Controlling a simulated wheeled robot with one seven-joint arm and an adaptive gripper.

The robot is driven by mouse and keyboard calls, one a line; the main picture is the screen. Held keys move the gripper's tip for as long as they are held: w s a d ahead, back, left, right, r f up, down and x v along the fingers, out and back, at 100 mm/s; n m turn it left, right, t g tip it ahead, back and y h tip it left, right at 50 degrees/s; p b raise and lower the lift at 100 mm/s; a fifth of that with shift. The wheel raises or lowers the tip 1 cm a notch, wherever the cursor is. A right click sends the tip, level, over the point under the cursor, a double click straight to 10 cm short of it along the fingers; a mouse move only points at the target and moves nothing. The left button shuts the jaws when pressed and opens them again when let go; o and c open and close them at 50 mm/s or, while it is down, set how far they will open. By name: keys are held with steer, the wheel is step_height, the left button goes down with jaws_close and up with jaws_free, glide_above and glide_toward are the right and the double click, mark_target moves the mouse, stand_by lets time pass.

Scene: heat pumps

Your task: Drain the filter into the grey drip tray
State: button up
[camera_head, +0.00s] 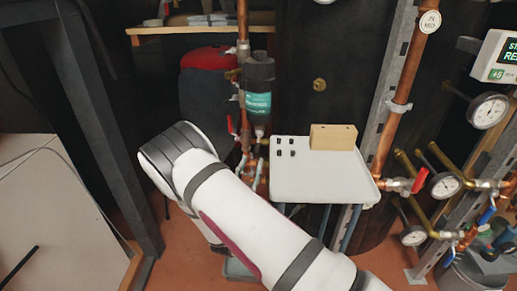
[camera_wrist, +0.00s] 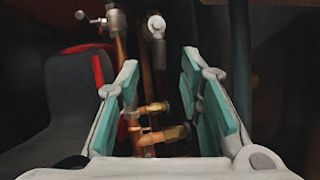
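The filter (camera_head: 258,88) is a black upright canister with a teal label, mounted on copper pipework in the head view. A pale fitting sits under its lower end. A grey tray (camera_head: 238,269) on the floor is mostly hidden behind my arm; only a part shows. My gripper (camera_wrist: 160,62) is open and empty in the wrist view, with teal pads facing each other. Copper pipes and brass fittings (camera_wrist: 156,136) show between and beyond the fingers; I cannot tell whether any finger touches them. In the head view my gripper is hidden behind my arm.
A white tray table (camera_head: 310,183) right of the filter carries a wooden block (camera_head: 333,137) and several small black pieces. A red valve lever (camera_head: 231,125) is left of the filter. A red-handled valve (camera_head: 419,180) and gauges stand right. A dark frame stands left.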

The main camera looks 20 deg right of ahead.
mark_target(257, 149)
steer(key=b+x, duration=0.1)
steer(key=x, duration=0.6)
steer(key=shift+w+d+r, duration=0.15)
steer(key=shift+w, duration=0.1)
jaws_close()
